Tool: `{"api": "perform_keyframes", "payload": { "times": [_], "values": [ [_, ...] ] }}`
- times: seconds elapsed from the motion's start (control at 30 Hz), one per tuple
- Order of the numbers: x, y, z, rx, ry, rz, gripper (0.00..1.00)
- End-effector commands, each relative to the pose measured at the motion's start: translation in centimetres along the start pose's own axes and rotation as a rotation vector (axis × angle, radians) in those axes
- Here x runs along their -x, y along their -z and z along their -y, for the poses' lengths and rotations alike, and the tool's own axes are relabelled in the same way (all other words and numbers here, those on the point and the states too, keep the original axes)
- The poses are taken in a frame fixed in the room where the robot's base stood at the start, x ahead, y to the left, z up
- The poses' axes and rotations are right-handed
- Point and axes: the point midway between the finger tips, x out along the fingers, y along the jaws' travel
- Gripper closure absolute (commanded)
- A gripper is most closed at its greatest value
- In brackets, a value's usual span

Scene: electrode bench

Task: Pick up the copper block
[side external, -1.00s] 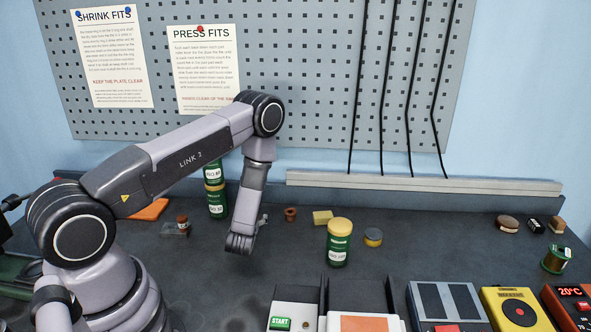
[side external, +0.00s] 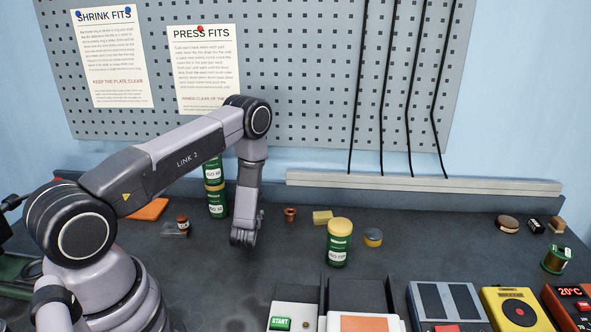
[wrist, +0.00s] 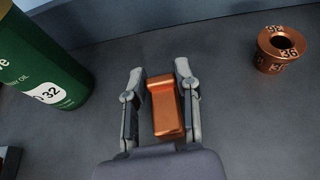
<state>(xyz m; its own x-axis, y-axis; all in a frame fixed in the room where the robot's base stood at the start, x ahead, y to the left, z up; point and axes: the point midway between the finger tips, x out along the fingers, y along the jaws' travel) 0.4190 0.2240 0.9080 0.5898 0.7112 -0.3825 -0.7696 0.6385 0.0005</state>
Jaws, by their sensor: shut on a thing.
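The copper block (wrist: 166,108) shows in the wrist view as a shiny orange-brown block between the two fingers. My gripper (wrist: 160,75) is shut on it, with one finger along each side. In the side view my gripper (side external: 246,236) hangs low over the dark bench, and the block is hidden there behind it. I cannot tell whether the block touches the bench.
A copper flanged bush (wrist: 281,52) marked 36 stands to the right; it also shows in the side view (side external: 290,215). Green oil tins (side external: 216,190) stand close behind my gripper.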

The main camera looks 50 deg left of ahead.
Motion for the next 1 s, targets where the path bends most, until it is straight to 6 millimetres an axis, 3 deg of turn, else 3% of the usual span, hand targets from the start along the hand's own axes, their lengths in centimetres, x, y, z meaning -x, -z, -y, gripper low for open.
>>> {"api": "perform_keyframes", "payload": {
  "times": [0.13, 0.57, 1.0],
  "values": [
    [0.0, 0.0, 0.0, 0.0, 0.0, 0.0, 1.0],
    [0.3, -0.8, 0.0, 0.001, 0.0, 0.002, 1.0],
    [3.3, -8.2, 0.1, 0.003, 0.001, 0.004, 1.0]
  ]
}}
